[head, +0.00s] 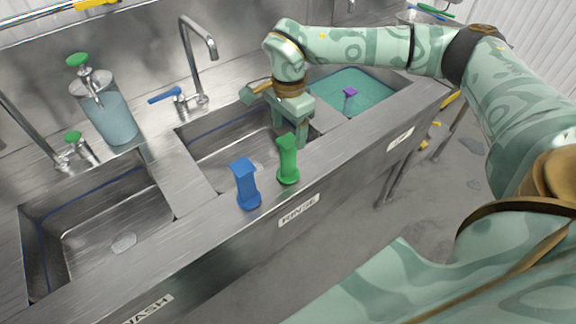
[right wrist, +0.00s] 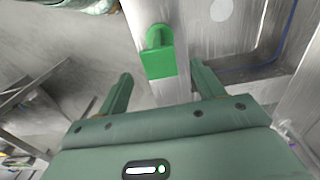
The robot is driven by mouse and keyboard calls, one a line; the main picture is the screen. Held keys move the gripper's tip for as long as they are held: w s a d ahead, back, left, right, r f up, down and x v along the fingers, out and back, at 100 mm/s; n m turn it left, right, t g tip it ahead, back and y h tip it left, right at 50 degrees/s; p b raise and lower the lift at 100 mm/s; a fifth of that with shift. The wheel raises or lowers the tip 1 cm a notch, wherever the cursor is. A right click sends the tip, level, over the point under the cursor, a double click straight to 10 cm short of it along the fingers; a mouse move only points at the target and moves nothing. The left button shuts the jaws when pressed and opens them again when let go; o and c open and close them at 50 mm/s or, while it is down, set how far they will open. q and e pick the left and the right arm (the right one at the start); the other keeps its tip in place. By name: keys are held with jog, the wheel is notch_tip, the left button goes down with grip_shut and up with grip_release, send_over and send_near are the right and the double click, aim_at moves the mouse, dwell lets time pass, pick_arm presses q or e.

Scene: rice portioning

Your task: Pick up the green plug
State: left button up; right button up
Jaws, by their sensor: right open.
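The green plug (head: 288,160) stands upright on the front ledge of the steel sink unit, above the RINSE label. My right gripper (head: 291,128) is just behind and above it in the head view. In the right wrist view the green plug (right wrist: 158,52) shows beyond and between the open fingers of the right gripper (right wrist: 161,72). The fingers appear apart from it, with nothing between them. My left gripper is not in view.
A blue plug (head: 246,184) stands on the ledge left of the green one. The middle basin (head: 215,150) is behind them. A purple plug (head: 350,92) is at the teal-filled right basin. Taps (head: 197,60) and a liquid dispenser (head: 113,115) stand at the back.

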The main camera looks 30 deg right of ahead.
aim_at(288, 142)
notch_tip(288, 142, down, 8)
jog(key=shift+r+b, duration=0.1)
jog(key=shift+b, duration=0.35)
jog(key=shift+r, duration=0.1)
grip_shut()
